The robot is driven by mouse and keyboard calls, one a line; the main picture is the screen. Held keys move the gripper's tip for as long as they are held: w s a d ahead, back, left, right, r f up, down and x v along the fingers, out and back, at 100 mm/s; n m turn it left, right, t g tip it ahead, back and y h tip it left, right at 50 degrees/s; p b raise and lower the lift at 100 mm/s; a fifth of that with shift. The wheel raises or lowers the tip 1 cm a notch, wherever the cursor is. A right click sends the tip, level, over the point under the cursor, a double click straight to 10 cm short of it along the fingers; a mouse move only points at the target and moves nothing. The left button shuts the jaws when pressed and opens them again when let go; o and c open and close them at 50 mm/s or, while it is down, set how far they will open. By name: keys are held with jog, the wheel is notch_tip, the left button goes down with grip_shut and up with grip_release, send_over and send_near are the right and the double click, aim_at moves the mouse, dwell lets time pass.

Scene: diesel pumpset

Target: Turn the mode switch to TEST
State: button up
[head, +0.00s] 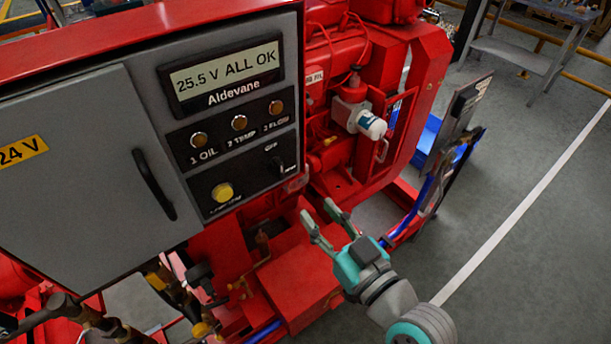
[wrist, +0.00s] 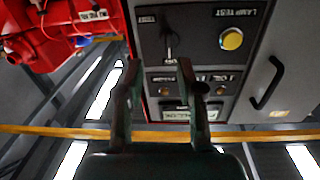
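The mode switch (head: 279,168) is a small dark knob at the lower right of the control panel (head: 239,178). An OFF label shows above it in the head view. In the wrist view, which is turned upside down, the switch (wrist: 170,45) is seen just beyond my fingertips, its handle roughly upright in the picture. The small labels around it are too blurred to read surely. My gripper (head: 317,208) is open and empty, to the lower right of the switch and apart from it. Its two fingers (wrist: 161,66) also show in the wrist view.
A yellow lamp test button (head: 222,192) sits left of the switch. Three indicator lamps (head: 239,122) and a display (head: 225,78) reading 25.5 V ALL OK are above. A cabinet door handle (head: 154,184) stands out at left. The red engine (head: 340,70) is behind the panel.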

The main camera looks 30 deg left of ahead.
aim_at(282, 172)
jog(key=shift+n+g+y, duration=0.4)
jog(key=shift+n+g, duration=0.1)
jog(key=shift+n, duration=0.1)
jog(key=x, duration=0.3)
jog(key=r+x, duration=0.1)
jog(key=x, duration=0.3)
jog(key=r+x, duration=0.1)
jog(key=x, duration=0.3)
jog(key=shift+s+a, duration=0.2)
jog(key=shift+a, duration=0.05)
grip_shut()
